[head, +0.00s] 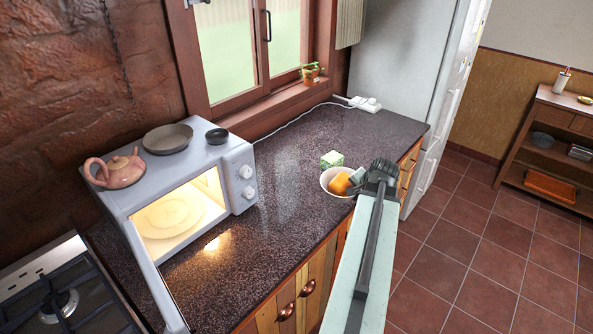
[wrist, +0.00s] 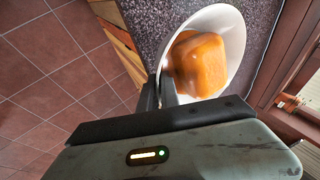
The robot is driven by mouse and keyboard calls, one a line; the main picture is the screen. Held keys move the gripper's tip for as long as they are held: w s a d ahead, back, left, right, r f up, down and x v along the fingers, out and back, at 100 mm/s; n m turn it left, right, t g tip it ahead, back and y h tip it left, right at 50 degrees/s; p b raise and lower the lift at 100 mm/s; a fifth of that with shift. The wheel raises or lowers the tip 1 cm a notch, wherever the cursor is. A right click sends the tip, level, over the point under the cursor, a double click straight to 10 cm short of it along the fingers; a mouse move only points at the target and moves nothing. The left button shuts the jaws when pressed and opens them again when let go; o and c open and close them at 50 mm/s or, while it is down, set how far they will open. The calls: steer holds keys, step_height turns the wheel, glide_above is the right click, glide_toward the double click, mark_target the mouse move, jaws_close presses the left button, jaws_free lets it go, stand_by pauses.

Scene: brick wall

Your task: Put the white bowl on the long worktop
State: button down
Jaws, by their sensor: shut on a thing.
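The white bowl (head: 328,184) is at the front edge of the long worktop (head: 300,150), toward its right end. An orange-yellow block (head: 340,184) lies in the bowl. My gripper (head: 357,182) is at the bowl's right side, shut on its rim. In the wrist view the bowl (wrist: 233,24) fills the top middle with the orange block (wrist: 200,62) inside, and the fingers (wrist: 165,90) pinch the near rim. I cannot tell whether the bowl's underside touches the worktop. My gripper hides part of the bowl in the head view.
A green-and-white block (head: 332,159) stands just behind the bowl. An open, lit microwave (head: 185,195) carries a teapot (head: 119,170), a pan (head: 167,138) and a small dark dish (head: 217,136). A white power strip (head: 362,103) lies at the back. The worktop's middle is clear.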

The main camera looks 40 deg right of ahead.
steer(key=w+a, duration=0.2)
steer(key=w, duration=0.1)
steer(key=w+a+n+y, duration=0.1)
steer(key=w+a, duration=0.1)
steer(key=w, duration=0.1)
steer(key=w+a+n, duration=0.1)
steer(key=w+a, duration=0.2)
steer(key=shift+w+f+y, duration=0.15)
steer(key=shift+f+y, duration=0.15)
steer(key=w+d, duration=0.3)
steer(key=w+d+f+b, duration=0.1)
steer(key=w+d, duration=0.7)
steer(key=shift+w+d+f, duration=0.15)
steer(key=shift+w+f, duration=0.1)
step_height(320, 180, down, 4)
steer(key=b, duration=0.4)
steer(key=shift+r, duration=0.25)
steer(key=c, duration=1.6)
jaws_free()
steer(key=shift+f, duration=0.1)
steer(key=shift+s+r+p, duration=0.15)
steer(key=shift+r+p, duration=0.25)
steer(key=shift+r, duration=0.05)
steer(key=p+v, duration=1)
steer(key=v, duration=0.1)
steer(key=shift+s+r, duration=0.15)
